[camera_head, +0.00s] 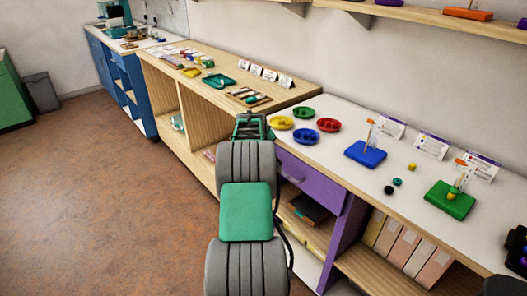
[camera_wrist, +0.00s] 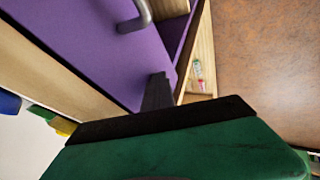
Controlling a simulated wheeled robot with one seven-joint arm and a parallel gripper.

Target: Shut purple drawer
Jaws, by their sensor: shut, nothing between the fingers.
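The purple drawer (camera_head: 312,186) is in the white-topped unit, just right of my arm in the head view. Part of its front is hidden by my arm. In the wrist view its purple front (camera_wrist: 75,38) fills the upper left, with a grey bar handle (camera_wrist: 136,16) at the top. I cannot tell how far the drawer stands out. My gripper (camera_head: 252,122) is at the left end of the drawer, near counter height. Its dark fingers (camera_wrist: 157,92) are shut and empty, close to the drawer front; contact is unclear.
The white counter (camera_head: 330,152) carries red, yellow, green and blue dishes, a blue bead board (camera_head: 366,154) and a green one (camera_head: 450,200). Open shelves with a dark box (camera_head: 310,209) lie below the drawer. The brown floor (camera_head: 110,200) at left is clear.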

